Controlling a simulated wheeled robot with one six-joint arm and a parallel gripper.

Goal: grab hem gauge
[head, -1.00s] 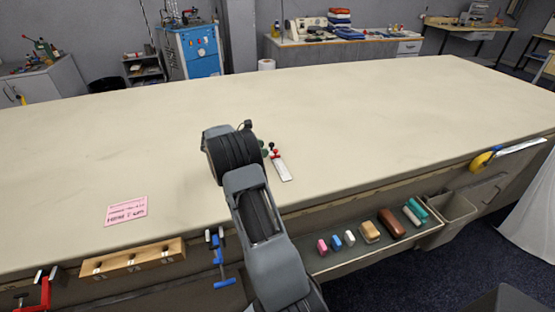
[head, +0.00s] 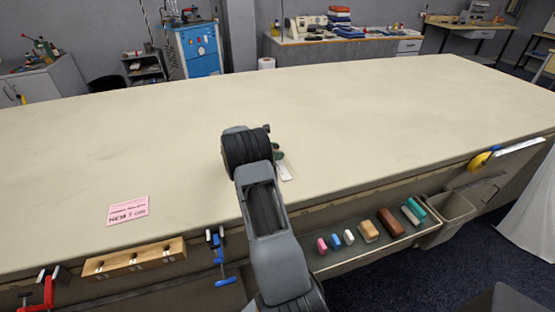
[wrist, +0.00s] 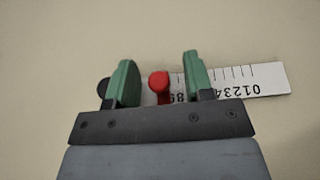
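The hem gauge is a white ruler (wrist: 265,80) with black marks and numbers, a red slider knob (wrist: 159,82) and a black round end at the left. It lies flat on the table. My gripper (wrist: 160,75) has two green fingers, open, one on each side of the red knob with gaps between. The ruler runs crosswise behind the fingers, which hide parts of it. In the head view only the white end of the hem gauge (head: 285,172) shows beside my gripper (head: 278,154); my arm hides the rest.
The cream table top (head: 400,110) is wide and mostly clear. A pink note (head: 128,210) lies at the left. A wooden block (head: 134,260), a blue clamp (head: 219,262) and a tray of colored pieces (head: 330,261) are along the front edge.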

